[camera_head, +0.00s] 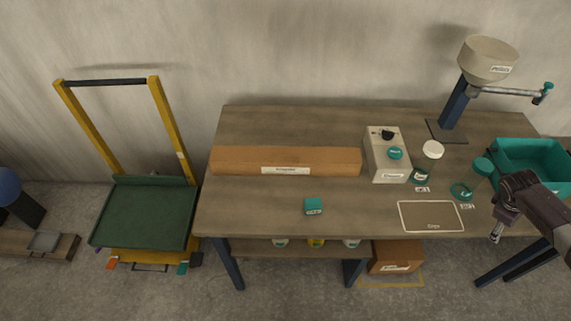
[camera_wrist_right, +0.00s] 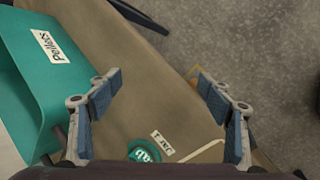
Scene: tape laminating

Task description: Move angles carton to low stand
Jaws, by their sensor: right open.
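A long brown carton (camera_head: 235,160) with a white label lies along the back left of the table. A smaller brown carton (camera_head: 397,257) with a label stands on the floor under the table, by a yellow floor marking. Both labels are too small to read, so I cannot tell which is the angles carton. A low wooden platform (camera_head: 62,250) at the far left may be the low stand. My right gripper (camera_head: 497,232) is over the table's right front edge, far from both cartons. In the wrist view it (camera_wrist_right: 158,85) is open and empty. My left gripper is out of view.
A yellow trolley with a green deck (camera_head: 145,217) stands left of the table (camera_head: 260,215). A teal bin (camera_wrist_right: 45,75) labelled Pellets is beside my right gripper. A grey box, jars, a tray outline and a funnel stand occupy the table's right half. Its front left is mostly clear.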

